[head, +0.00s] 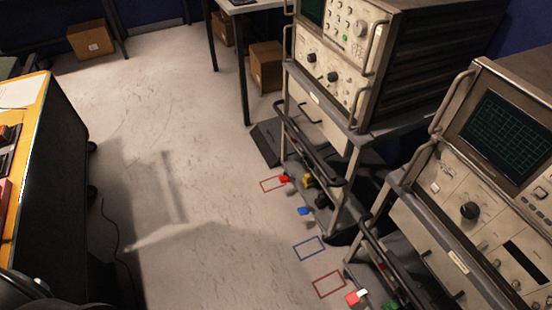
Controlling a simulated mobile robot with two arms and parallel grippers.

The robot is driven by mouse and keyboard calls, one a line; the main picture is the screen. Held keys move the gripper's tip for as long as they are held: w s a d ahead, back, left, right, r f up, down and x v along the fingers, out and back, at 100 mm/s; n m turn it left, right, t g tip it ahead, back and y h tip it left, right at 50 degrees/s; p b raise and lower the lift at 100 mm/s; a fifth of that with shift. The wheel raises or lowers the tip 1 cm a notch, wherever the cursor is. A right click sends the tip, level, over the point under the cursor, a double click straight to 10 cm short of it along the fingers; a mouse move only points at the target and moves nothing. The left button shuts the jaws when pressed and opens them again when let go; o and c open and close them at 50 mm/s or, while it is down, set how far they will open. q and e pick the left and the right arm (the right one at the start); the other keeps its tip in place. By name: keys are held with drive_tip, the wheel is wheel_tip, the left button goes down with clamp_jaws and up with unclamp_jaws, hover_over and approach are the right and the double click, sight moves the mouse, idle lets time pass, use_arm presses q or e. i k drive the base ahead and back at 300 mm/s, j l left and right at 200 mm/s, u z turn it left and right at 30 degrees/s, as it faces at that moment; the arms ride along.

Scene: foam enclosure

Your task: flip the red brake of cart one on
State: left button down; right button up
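Two grey carts carry instruments on the right. The farther cart (352,137) has a red brake pedal (284,179) low at its near left side, with a blue pedal (304,211) and a yellow part (307,181) close by. The nearer cart (393,187) has a red brake pedal with a white part (356,297) at the bottom edge and a green pedal (392,306) beside it. I cannot tell which cart is cart one, nor read the pedals' on or off positions. Neither of my grippers is in view.
Red (272,184) and blue (309,248) outlines and another red outline (329,284) mark the floor beside the carts. A yellow-topped bench (32,100) stands left, with a cable (116,235) on the floor. Cardboard boxes (266,66) sit at the back. The middle floor is clear.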

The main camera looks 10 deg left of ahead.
sight(284, 179)
drive_tip(key=i+j, duration=0.15)
drive_tip(key=j, duration=0.2)
drive_tip(key=i+j+z, duration=0.15)
drive_tip(key=i+j, duration=0.2)
drive_tip(key=j, duration=0.3)
drive_tip(key=i+j+z, duration=0.15)
drive_tip(key=j, duration=0.2)
drive_tip(key=i+j, duration=0.1)
drive_tip(key=j, duration=0.25)
drive_tip(key=i+j+z, duration=0.1)
drive_tip(key=j, duration=0.25)
drive_tip(key=i+j+z, duration=0.1)
drive_tip(key=j, duration=0.3)
drive_tip(key=i, duration=0.05)
